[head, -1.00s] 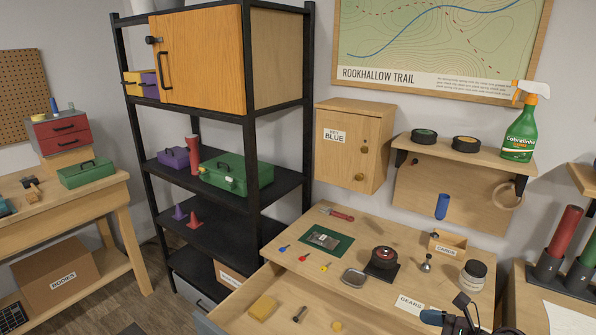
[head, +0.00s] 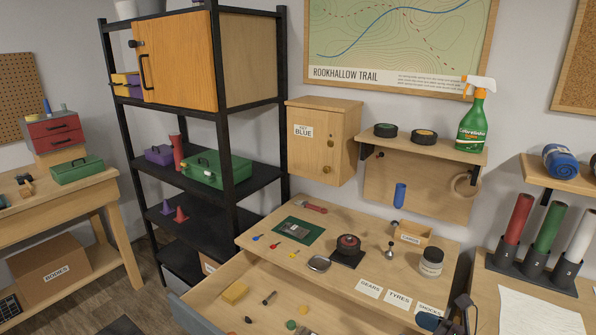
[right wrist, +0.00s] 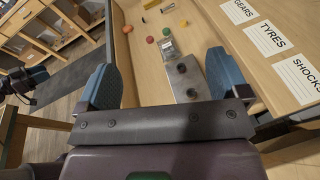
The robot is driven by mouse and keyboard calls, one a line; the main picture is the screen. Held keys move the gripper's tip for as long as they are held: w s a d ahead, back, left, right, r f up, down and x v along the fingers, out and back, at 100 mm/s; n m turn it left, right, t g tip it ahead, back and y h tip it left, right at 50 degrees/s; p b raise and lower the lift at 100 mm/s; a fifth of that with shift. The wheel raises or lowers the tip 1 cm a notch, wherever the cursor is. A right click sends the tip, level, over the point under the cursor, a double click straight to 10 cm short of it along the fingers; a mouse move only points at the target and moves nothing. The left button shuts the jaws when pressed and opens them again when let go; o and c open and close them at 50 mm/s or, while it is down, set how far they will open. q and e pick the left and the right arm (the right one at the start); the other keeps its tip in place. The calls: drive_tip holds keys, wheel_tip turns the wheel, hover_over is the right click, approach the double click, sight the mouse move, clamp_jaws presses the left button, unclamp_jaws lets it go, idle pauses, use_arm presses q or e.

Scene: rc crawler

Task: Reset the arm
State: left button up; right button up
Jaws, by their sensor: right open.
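My right gripper (right wrist: 162,72) is open, its two blue-padded fingers wide apart over the open drawer (right wrist: 142,62) in the right wrist view. A clear and grey metal part (right wrist: 188,84) lies between and beyond the fingers, and I see no grip on it. In the head view the right gripper (head: 446,321) shows only partly at the bottom right, near the labels. A dark mechanical part (right wrist: 20,84) at the left edge of the right wrist view looks like my left gripper, but its jaws are unclear.
The worktop (head: 277,259) above carries a green mat (head: 292,231), a dark round part on a stand (head: 347,246) and a jar (head: 431,262). Upright tubes (head: 547,226) stand at the right.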

drive_tip(key=s+d+n+g+h, duration=0.2)
drive_tip(key=s+n+g+h, duration=0.75)
drive_tip(key=s+n, duration=1.9)
drive_tip(key=w+f+t+h+b, duration=0.1)
drive_tip(key=w+f+t+b, duration=0.2)
drive_tip(key=f, duration=0.8)
drive_tip(key=w+f+n+t+b, duration=0.1)
drive_tip(key=w+f+t+b, duration=0.3)
drive_tip(key=f+t+b, duration=0.3)
wheel_tip(320, 180, down, 5)
drive_tip(key=shift+r+h, duration=0.2)
drive_tip(key=shift+h, duration=0.15)
